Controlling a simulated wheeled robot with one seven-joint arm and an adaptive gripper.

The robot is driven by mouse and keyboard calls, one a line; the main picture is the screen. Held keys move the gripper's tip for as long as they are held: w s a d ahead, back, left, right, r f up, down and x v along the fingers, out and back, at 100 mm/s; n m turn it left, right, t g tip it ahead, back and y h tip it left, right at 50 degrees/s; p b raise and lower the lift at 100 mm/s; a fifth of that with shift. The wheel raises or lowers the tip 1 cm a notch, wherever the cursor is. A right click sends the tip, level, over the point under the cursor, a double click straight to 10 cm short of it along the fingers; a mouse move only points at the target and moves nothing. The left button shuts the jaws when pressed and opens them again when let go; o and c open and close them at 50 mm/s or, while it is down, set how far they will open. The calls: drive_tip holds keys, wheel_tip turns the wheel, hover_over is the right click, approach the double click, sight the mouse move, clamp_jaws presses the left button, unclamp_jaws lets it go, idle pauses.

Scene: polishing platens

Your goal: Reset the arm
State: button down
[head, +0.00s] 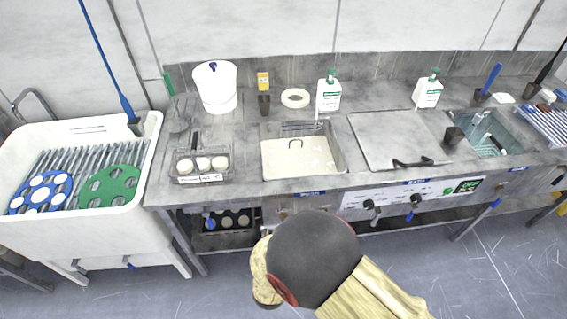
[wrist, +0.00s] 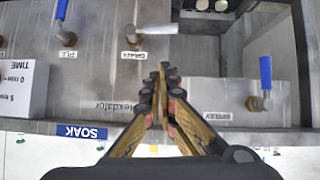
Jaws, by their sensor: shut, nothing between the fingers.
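My gripper (wrist: 160,76) shows in the wrist view with its two dark-padded fingers together and nothing between them. It points at a grey metal panel with valves and labels. In the head view my arm (head: 312,258) is at the bottom middle, in front of the bench. Its rounded dark joint and tan links show, but the fingers cannot be made out there.
A steel bench (head: 240,140) holds a cream basin (head: 300,158), a closed lid (head: 392,138), a white bucket (head: 215,88) and bottles. A white sink (head: 95,215) with platens stands left. In the wrist view, a blue-handled valve (wrist: 265,80) is to the right. Floor in front is clear.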

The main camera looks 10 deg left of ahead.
drive_tip(key=s+f+g, duration=0.4)
drive_tip(key=s+f, duration=0.2)
drive_tip(key=s, duration=0.1)
drive_tip(key=s+a+r+n+g, duration=0.1)
drive_tip(key=s+r+n+g, duration=0.1)
drive_tip(key=s+r+g, duration=0.4)
drive_tip(key=s+d+r+m+t+h, duration=0.1)
drive_tip(key=d+r+m+t, duration=0.1)
drive_tip(key=d+r, duration=1.3)
drive_tip(key=s+d+r+m+t+h, duration=0.1)
drive_tip(key=d+r+m+t, duration=0.1)
drive_tip(key=d+r, duration=1.3)
wheel_tip(320, 180, up, 8)
drive_tip(key=shift+s+d+r+m+t, duration=0.1)
drive_tip(key=shift+s+d+m+t, duration=0.25)
drive_tip(key=shift+m, duration=0.25)
drive_tip(key=shift+a, duration=0.1)
idle(2.6)
